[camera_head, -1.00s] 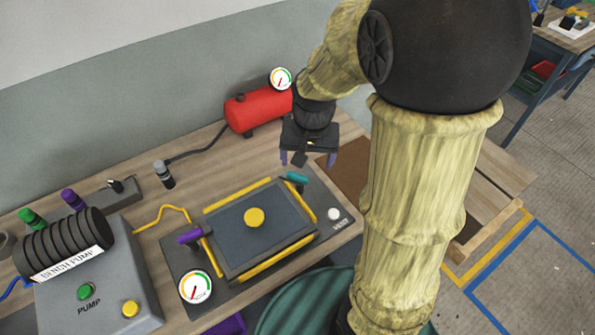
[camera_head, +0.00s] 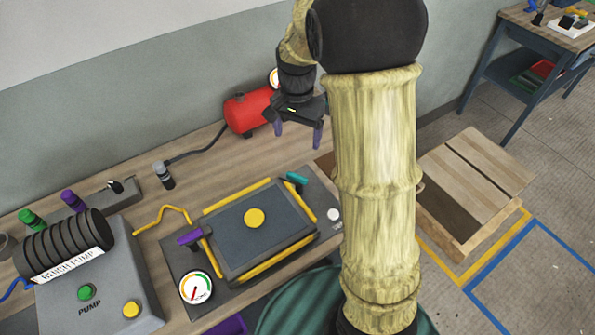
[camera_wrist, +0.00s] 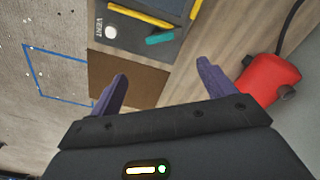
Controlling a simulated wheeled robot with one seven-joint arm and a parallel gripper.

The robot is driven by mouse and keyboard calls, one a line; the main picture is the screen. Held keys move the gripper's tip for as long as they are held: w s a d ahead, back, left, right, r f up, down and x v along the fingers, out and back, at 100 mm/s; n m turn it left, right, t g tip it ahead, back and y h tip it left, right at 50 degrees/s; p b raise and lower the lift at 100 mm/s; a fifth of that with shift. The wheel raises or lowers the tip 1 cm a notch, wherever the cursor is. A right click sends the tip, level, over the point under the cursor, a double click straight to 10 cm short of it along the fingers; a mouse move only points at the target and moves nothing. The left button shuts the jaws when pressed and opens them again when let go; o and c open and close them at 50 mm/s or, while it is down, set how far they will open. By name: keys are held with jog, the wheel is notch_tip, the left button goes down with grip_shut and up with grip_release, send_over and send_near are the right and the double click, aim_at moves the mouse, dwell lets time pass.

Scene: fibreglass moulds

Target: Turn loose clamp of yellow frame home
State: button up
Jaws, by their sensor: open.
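The yellow frame (camera_head: 278,262) lies around a dark grey panel with a yellow knob (camera_head: 254,217) in its middle. A purple clamp (camera_head: 190,237) sits at its left side. A teal clamp (camera_head: 296,178) sits by its back right corner, and it also shows in the wrist view (camera_wrist: 160,39). I cannot tell from these frames which clamp is loose. My gripper (camera_head: 298,135) is open and empty, raised behind the teal clamp and apart from it. In the wrist view its two purple fingers (camera_wrist: 162,72) are spread, with the teal clamp beyond them.
A red tank (camera_head: 246,112) stands near my gripper at the back. A white vent button (camera_head: 334,214) is right of the frame, and a gauge (camera_head: 196,287) at its front left. The bench pump (camera_head: 65,290) is at the left. My arm hides part of the bench's right end.

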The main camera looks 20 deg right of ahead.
aim_at(297, 176)
notch_tip(297, 176, down, 15)
jog(key=shift+f+p, duration=0.2)
jog(key=shift+p, duration=0.45)
jog(key=c, duration=1)
